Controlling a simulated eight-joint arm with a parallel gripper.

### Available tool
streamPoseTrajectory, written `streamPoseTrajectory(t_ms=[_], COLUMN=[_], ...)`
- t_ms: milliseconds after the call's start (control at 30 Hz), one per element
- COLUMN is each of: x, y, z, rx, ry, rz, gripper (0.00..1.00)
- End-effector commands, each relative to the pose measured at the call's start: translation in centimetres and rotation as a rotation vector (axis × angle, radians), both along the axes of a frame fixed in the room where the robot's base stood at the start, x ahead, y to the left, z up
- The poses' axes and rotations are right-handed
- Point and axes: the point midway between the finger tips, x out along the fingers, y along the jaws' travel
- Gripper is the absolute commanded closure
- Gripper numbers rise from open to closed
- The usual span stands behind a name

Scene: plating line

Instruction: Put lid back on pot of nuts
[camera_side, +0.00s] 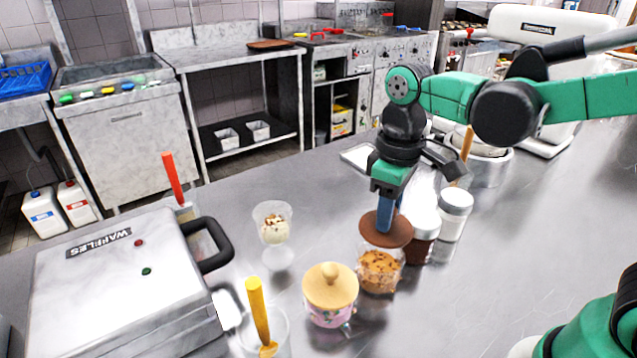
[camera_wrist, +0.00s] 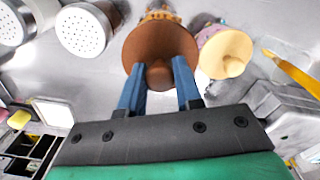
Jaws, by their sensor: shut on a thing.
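My gripper (camera_wrist: 160,78) is shut on the knob of a round brown lid (camera_wrist: 158,42). In the side view my gripper (camera_side: 384,215) holds this lid (camera_side: 386,230) just above a clear glass pot of nuts (camera_side: 379,270). The lid looks tilted and off to the upper right of the pot's mouth; whether it touches the rim I cannot tell. The pot is open at the front, with brown nuts showing inside. In the wrist view the lid hides most of the pot (camera_wrist: 160,14).
A pink patterned pot with a cream lid (camera_side: 330,290) stands close at left. A dark jar (camera_side: 421,245) and a white-topped shaker (camera_side: 455,213) stand close at right. A sundae glass (camera_side: 273,225), a cup with a yellow-handled tool (camera_side: 263,335) and a waffle maker (camera_side: 125,275) are farther left.

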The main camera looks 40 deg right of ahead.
Motion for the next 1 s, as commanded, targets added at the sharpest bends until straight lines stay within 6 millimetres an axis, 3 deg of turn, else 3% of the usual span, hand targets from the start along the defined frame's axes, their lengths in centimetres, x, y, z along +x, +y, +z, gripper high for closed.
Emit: streamPoseTrajectory(t_ms=[500, 1000], x=[0.1, 0.0], y=[0.0, 0.0], z=[-4.5, -4.8], rx=[0.000, 0.000], ry=[0.000, 0.000], rz=[0.000, 0.000], gripper=[1.00, 1.00])
